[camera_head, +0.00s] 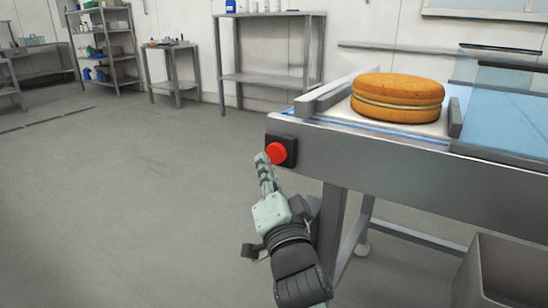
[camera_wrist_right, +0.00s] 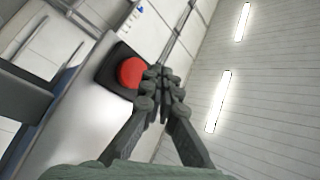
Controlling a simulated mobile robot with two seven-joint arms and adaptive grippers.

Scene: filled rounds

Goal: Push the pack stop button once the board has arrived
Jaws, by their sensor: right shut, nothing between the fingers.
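The red stop button (camera_head: 277,153) sits on a black square box on the front left end of the conveyor's side rail. It also shows in the right wrist view (camera_wrist_right: 131,73). My right gripper (camera_head: 263,160) is shut and empty, with its fingertips right at the button's left edge in the head view. In the right wrist view the fingertips (camera_wrist_right: 162,76) overlap the button's right edge; whether they touch it I cannot tell. A white board (camera_head: 437,128) lies at the left end of the conveyor and carries a round filled sponge cake (camera_head: 397,98). My left gripper is not in view.
The conveyor (camera_head: 400,165) has a blue belt and a grey metal side rail. An open grey metal bin (camera_head: 515,270) stands below it at lower right. Shelves and benches (camera_head: 270,80) line the back wall. The floor at left is clear.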

